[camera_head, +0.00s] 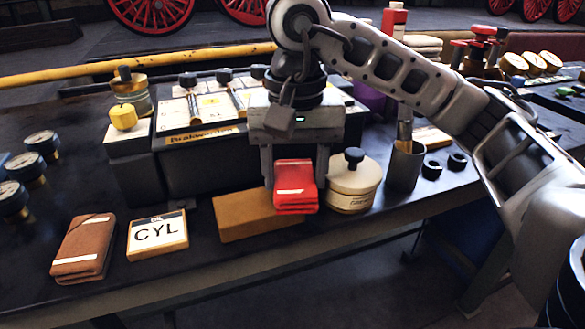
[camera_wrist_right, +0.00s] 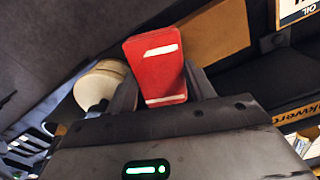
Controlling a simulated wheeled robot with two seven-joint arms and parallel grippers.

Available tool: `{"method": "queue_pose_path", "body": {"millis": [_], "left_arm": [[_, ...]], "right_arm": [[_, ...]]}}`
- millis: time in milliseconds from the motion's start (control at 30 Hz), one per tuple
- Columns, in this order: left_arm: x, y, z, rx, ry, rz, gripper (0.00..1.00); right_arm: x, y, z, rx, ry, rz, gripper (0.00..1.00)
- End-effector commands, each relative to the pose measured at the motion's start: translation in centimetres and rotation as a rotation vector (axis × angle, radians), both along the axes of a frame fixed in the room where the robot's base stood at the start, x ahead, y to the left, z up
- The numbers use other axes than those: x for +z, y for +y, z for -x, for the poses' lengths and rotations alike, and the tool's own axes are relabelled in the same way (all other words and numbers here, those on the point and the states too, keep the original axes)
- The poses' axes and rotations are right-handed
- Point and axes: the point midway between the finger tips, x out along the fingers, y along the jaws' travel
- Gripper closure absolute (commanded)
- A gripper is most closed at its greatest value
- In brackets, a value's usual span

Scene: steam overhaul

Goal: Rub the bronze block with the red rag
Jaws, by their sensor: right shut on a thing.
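The red rag (camera_head: 296,188) is a folded red cloth with white stripes. My right gripper (camera_head: 295,180) is shut on it, pointing down. The rag also shows between the fingers in the right wrist view (camera_wrist_right: 156,68). The bronze block (camera_head: 240,217) is a flat, tan-gold bar lying on the dark bench. The rag is over its right end; I cannot tell whether they touch. In the right wrist view the block (camera_wrist_right: 215,35) lies just beyond and right of the rag. My left gripper is not in view.
A cream pot with a dark knob (camera_head: 353,185) stands close to the right of the rag. A CYL box (camera_head: 158,236) and a brown folded cloth (camera_head: 84,248) lie to the left. A dark raised case (camera_head: 185,165) stands behind the block. The bench's front edge is close.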

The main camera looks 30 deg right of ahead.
Motion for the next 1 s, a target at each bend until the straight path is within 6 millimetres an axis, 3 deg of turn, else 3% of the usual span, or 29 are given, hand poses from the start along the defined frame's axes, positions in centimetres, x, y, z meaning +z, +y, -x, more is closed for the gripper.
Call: {"method": "queue_pose_path", "body": {"millis": [600, 1000], "left_arm": [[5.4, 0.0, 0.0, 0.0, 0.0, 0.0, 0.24], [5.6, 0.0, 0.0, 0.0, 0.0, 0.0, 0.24]], "right_arm": [[5.9, 0.0, 0.0, 0.0, 0.0, 0.0, 0.69], [6.1, 0.0, 0.0, 0.0, 0.001, -0.001, 0.69]]}}
